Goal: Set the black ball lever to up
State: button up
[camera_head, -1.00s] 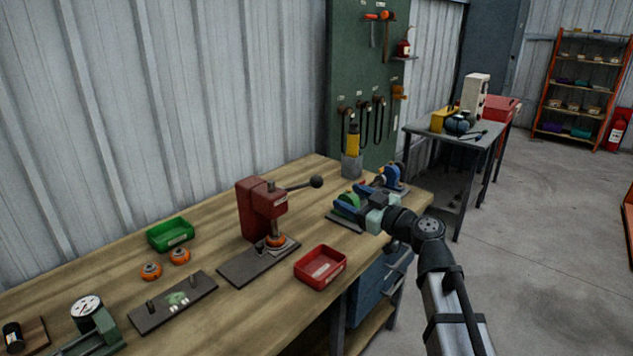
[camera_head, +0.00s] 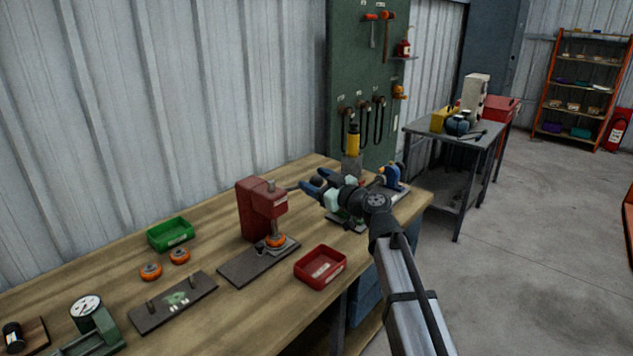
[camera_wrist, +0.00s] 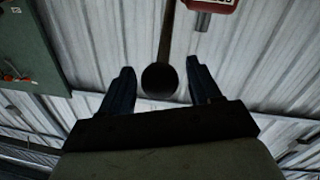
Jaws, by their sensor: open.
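The black ball lever's ball (camera_wrist: 160,79) shows in the wrist view between my two open fingers, with the dark lever rod (camera_wrist: 166,30) running up from it. The lever belongs to the red press (camera_head: 262,208) on the wooden bench. In the head view only a short part of the rod shows right of the press, and the ball is mostly hidden by my gripper (camera_head: 310,185). My gripper has blue fingers and is open around the ball. I cannot tell whether the fingers touch it.
A red tray (camera_head: 320,267) lies in front of the press, and a green tray (camera_head: 171,234) and orange round parts (camera_head: 151,271) lie to the left. A blue clamp-like tool (camera_head: 391,176) and a yellow-handled tool (camera_head: 352,142) stand behind my arm. Corrugated wall stands behind the bench.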

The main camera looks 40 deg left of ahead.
grip_shut()
dwell(0.7)
